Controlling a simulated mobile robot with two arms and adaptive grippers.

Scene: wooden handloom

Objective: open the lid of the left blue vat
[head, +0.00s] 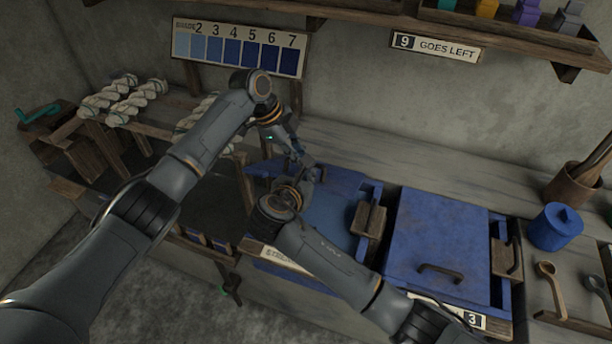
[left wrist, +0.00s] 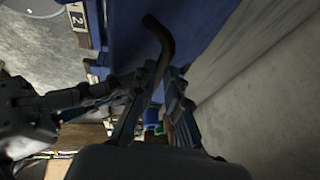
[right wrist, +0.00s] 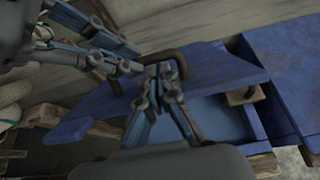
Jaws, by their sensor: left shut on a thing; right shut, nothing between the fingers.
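The left blue vat (head: 367,192) stands left of a second blue vat whose lid is closed. Its blue lid (head: 262,168) sits askew, with a corner sticking out to the left. In the right wrist view the lid (right wrist: 225,70) is tilted off the rim, and the pale blue inside (right wrist: 215,115) shows below it. My left gripper (head: 296,150) is shut on the lid's dark curved handle (left wrist: 160,45). My right gripper (head: 304,178) is shut and empty, close beside the left one over the lid. My right arm hides part of the vat.
The second vat's lid (head: 440,240) is flat and closed on the right. A wooden block with a handle (head: 368,218) sits between the vats. White yarn skeins (head: 125,95) lie on a rack at left. A blue pot (head: 555,228) stands at far right.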

